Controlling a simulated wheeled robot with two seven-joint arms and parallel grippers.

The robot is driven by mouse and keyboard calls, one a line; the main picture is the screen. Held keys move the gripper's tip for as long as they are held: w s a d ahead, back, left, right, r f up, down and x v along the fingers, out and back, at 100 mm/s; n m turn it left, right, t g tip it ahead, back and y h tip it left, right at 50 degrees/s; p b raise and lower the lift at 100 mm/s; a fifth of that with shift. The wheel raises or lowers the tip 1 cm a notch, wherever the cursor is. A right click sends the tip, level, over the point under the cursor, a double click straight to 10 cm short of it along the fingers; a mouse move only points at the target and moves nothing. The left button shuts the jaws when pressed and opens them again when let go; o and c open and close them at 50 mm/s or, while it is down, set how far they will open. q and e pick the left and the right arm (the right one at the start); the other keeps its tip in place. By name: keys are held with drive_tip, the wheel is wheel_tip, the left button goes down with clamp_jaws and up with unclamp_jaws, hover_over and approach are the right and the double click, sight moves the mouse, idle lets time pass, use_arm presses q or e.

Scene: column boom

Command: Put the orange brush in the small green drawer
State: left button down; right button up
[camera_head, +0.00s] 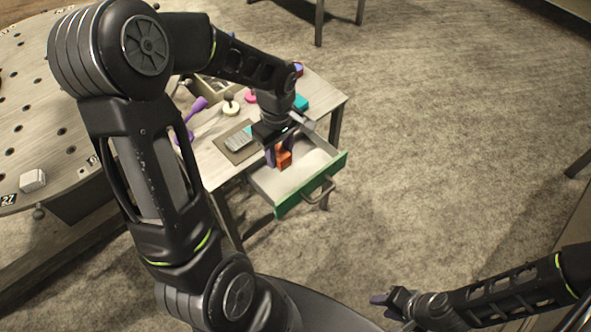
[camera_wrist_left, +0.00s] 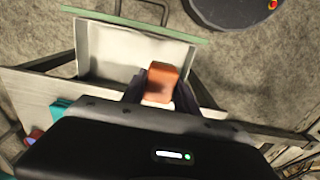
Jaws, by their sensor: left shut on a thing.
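The orange brush (camera_head: 284,158) is between the fingers of my left gripper (camera_head: 278,156), which is shut on it. It also shows in the left wrist view (camera_wrist_left: 162,82), where its orange end sticks out past the fingers. The small green drawer (camera_head: 292,208) is pulled open from the small table, with a white inside and a handle on its green front. The brush is over the inside of the drawer; I cannot tell whether it touches the drawer floor. My right gripper (camera_head: 388,302) is at the lower right, away from the table; its finger opening is unclear.
The small table (camera_head: 215,165) holds a grey brush-like item on a brown mat (camera_head: 238,152), a purple item (camera_head: 197,106), a pink item (camera_head: 250,96) and a teal item (camera_head: 301,102). A large round table (camera_head: 60,120) stands at the left.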

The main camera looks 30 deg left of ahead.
use_arm(q)
wheel_tip(320, 180, down, 6)
drive_tip(key=shift+w+f, duration=0.1)
drive_tip(key=shift+f, duration=0.1)
idle(0.3)
drive_tip(key=shift+f, duration=1.8)
drive_tip(key=shift+f, duration=0.15)
drive_tip(key=c, duration=0.9)
unclamp_jaws()
